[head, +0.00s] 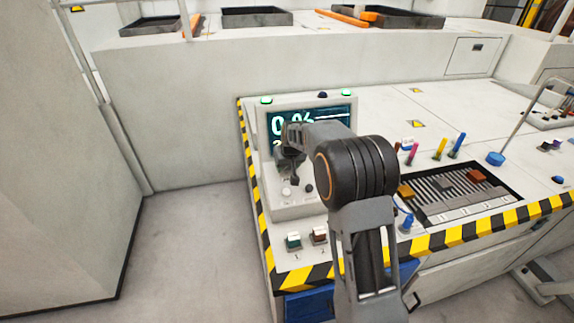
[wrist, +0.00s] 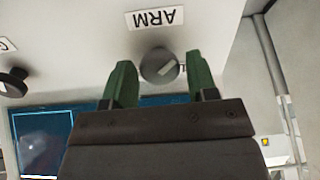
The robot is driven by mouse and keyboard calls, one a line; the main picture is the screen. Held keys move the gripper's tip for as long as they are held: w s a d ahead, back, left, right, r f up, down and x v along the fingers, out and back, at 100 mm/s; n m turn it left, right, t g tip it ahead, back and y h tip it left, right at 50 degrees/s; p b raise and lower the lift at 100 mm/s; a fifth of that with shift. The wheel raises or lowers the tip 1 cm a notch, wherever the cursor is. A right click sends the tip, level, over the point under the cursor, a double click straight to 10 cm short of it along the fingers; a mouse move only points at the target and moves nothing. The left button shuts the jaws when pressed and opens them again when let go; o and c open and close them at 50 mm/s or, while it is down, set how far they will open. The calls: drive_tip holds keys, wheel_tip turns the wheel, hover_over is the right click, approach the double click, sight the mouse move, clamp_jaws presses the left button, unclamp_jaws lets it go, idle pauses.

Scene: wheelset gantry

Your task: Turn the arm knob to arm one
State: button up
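The arm knob (wrist: 160,67) is a round grey knob with a pale pointer mark. In the wrist view it is just below an upside-down ARM label (wrist: 155,17). My gripper (wrist: 160,62) is open, with one green finger on each side of the knob and visible gaps between. I cannot tell how deep the fingers reach around it. In the head view my gripper (head: 291,166) is in front of the console panel, below the lit display (head: 335,112), and the arm knob is not made out there.
In the wrist view a black knob (wrist: 13,82) is at the left. In the head view, small knobs (head: 286,192) are low on the panel, with green (head: 293,241) and red (head: 319,235) buttons before it. Coloured pegs (head: 440,149) and a slotted tray (head: 480,205) are to the right.

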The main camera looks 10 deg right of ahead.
drive_tip(key=c, duration=0.7)
drive_tip(key=shift+o, duration=0.2)
drive_tip(key=shift+n, duration=0.3)
drive_tip(key=n+b, duration=0.1)
drive_tip(key=n, duration=0.2)
drive_tip(key=shift+n, duration=2.5)
drive_tip(key=o, duration=0.9)
